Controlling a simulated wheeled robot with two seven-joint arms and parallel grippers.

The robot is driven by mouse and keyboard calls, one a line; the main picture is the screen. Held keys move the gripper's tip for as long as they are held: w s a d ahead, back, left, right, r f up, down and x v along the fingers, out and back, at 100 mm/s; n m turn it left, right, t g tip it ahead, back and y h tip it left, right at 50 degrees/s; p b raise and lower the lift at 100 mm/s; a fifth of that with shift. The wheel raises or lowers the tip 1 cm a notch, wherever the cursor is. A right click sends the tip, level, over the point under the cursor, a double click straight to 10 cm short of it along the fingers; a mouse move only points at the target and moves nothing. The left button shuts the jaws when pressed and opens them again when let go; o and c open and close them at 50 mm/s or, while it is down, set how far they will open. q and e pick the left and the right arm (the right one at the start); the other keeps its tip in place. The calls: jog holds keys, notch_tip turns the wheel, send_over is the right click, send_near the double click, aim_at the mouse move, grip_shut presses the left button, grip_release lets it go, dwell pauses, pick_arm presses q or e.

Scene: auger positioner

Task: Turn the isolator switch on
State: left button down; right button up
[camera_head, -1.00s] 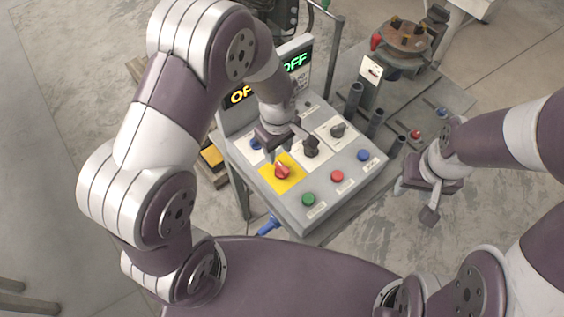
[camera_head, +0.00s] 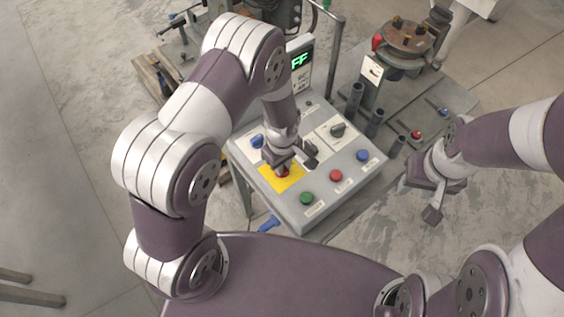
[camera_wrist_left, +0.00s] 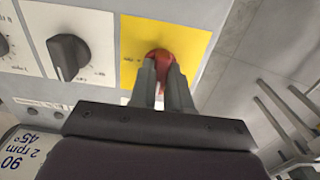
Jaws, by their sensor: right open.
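The isolator switch is a red rotary knob on a yellow plate (camera_head: 291,186) on the grey control panel (camera_head: 265,187). The red knob (camera_wrist_left: 158,54) shows between my left fingers in the left wrist view. My left gripper (camera_head: 281,168) points down at the knob. In the left wrist view its two fingers (camera_wrist_left: 162,85) straddle the knob closely, and I cannot tell whether they press on it. The fingers partly hide the knob. The display (camera_head: 300,62) behind the panel shows green letters "FF", the rest hidden by my arm. My right gripper (camera_head: 422,198) is open and empty, right of the panel.
A black rotary knob (camera_wrist_left: 68,55) sits beside the yellow plate, close to my left gripper. Green (camera_head: 306,198), red (camera_head: 336,175) and blue (camera_head: 362,155) buttons line the panel's near edge. A positioner with a round rusty table (camera_head: 405,38) stands behind right.

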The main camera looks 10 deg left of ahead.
pick_arm(q)
jog(key=shift+r+m, duration=0.1)
jog(key=shift+m, duration=0.2)
jog(key=m, duration=0.4)
jog(key=shift+w, duration=0.15)
jog(key=m, duration=0.8)
jog(key=shift+m, duration=0.4)
jog(key=m, duration=0.4)
jog(key=shift+w+r, duration=0.1)
jog(key=shift+m, duration=0.4)
jog(key=c, duration=1.1)
grip_release()
